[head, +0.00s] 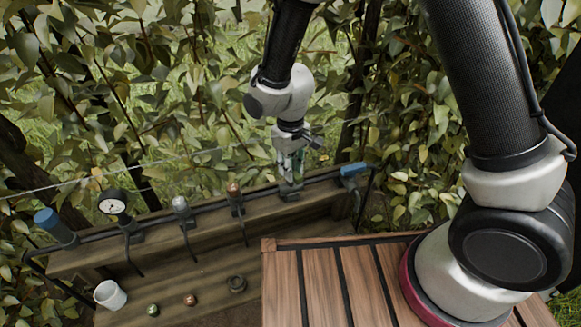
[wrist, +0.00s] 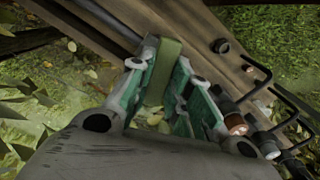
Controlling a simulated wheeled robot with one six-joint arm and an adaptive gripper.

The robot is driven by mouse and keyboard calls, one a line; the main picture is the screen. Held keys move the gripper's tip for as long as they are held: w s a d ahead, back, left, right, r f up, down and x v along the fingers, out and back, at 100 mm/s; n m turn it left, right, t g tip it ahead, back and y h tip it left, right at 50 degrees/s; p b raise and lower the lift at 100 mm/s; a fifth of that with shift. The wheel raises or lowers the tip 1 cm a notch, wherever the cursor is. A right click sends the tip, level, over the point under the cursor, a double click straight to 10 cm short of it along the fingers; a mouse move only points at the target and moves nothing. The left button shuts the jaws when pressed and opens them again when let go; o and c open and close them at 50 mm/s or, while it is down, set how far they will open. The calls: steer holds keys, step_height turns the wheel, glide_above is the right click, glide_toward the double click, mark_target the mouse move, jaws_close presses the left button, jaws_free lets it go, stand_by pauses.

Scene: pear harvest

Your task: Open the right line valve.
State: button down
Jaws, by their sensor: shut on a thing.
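My gripper (head: 291,172) points down over the right part of the dark pipe along the wooden bench. In the wrist view my gripper (wrist: 160,95) has its green-padded fingers closed on both sides of an olive-green flat handle (wrist: 168,62). I take this handle to be that of the right line valve. The valve's body (head: 290,191) shows only as a grey fitting under the fingertips in the head view. The fingers hide most of it, and I cannot tell how far the handle is turned.
A copper-topped fitting (head: 234,190), a silver-topped fitting (head: 181,206) and a gauge (head: 112,203) stand left along the pipe. Blue parts sit near both ends (head: 353,169). A white cup (head: 110,295) and small loose parts lie on the lower shelf. Foliage crowds behind.

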steer(key=n, duration=1.3)
steer(key=shift+n, duration=0.4)
stand_by(0.3)
steer(key=c, duration=1.3)
jaws_free()
step_height(320, 180, up, 12)
